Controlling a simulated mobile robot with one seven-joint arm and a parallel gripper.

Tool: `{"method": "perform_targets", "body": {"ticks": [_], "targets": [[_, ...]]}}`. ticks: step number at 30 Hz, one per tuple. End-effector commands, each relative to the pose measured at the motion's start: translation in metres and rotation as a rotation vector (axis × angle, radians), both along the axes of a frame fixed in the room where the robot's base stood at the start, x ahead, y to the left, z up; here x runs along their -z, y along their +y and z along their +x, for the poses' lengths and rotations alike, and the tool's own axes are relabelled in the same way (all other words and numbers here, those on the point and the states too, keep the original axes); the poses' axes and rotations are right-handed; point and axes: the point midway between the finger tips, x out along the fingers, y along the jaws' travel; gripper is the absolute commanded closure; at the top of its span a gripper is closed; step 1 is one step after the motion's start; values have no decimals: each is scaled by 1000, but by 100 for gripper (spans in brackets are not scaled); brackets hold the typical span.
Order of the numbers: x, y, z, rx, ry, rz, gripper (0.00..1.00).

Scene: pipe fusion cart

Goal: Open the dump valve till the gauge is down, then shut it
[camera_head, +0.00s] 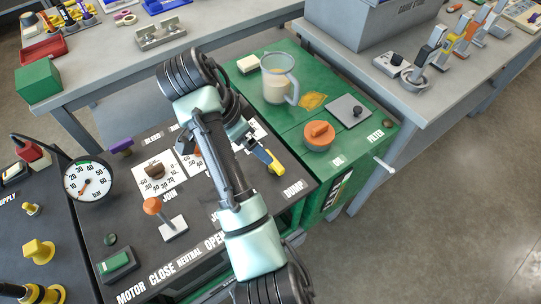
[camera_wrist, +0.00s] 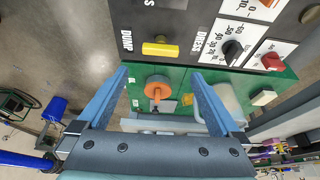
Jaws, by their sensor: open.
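The dump valve's yellow handle (camera_head: 273,163) is at the right end of the black panel, above the DUMP label, partly behind my arm. In the wrist view the yellow handle (camera_wrist: 160,49) lies crosswise beside the DUMP label, just beyond the fingertips. My gripper (camera_wrist: 159,74) is open and empty, its blue fingers spread either side of the handle's line; I see no contact. The round white gauge (camera_head: 88,180), marked in bar, stands at the panel's left; its exact needle reading is too small to tell.
An orange-knobbed lever (camera_head: 153,206) rises from the panel beside black and red knobs. A green tank top (camera_head: 290,115) bears a clear jug (camera_head: 279,78) and an orange cap (camera_head: 319,134). Grey benches (camera_head: 120,65) stand behind. Open floor (camera_head: 450,200) lies to the right.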

Motion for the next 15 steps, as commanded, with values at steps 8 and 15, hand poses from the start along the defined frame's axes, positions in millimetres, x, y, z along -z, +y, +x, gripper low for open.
{"method": "perform_targets", "body": {"ticks": [8,15], "targets": [[38,-11,8,0,-3,0,0],[73,-25,17,0,1,-1,0]]}}
